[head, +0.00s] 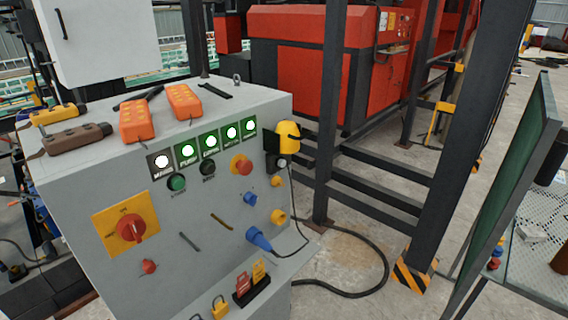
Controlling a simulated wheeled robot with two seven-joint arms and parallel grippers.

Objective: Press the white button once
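A grey control cabinet (185,245) stands at the left of the head view, its front face covered with controls. Along its upper edge is a row of white round faces. The leftmost white one (162,162) sits on a dark grey label plate; the others, such as this white round face (187,150), sit on green plates. A dark green round button (176,182) and a black round knob (208,168) are just below the row. I cannot tell whether any of them is pressed. Neither of my grippers is in view.
Orange handsets (136,119) lie on the cabinet top. A red rotary switch (131,228), a red mushroom button (242,165) and a blue plug (258,239) stick out of the front. A black cable (372,290) loops across the floor. A dark steel post (465,130) stands to the right.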

